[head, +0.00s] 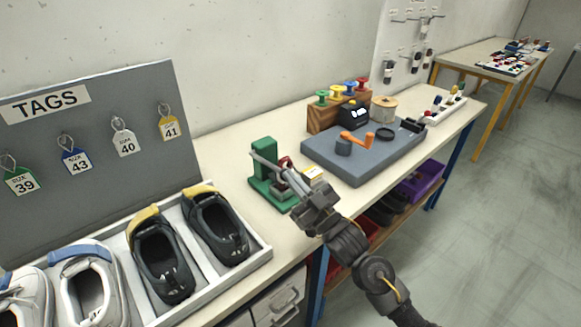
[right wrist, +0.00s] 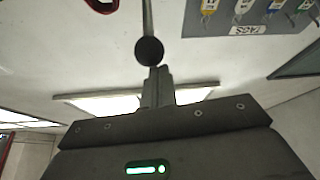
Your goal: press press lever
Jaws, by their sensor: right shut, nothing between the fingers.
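The green press (head: 262,176) stands on the bench to the right of the shoe tray. Its grey lever slants down towards my right gripper in the head view; where it ends is hard to separate from the fingers. In the right wrist view a thin rod ends in a round black knob (right wrist: 149,50), just beyond the fingertips. My right gripper (head: 284,178) is shut and empty, in front of the press; its closed fingers also show in the right wrist view (right wrist: 158,80). I cannot tell whether they touch the knob. My left gripper is not in view.
A shoe tray (head: 262,254) with several shoes lies at the left, below a grey tag board (head: 95,115). A purple bin (head: 420,183) sits under the bench.

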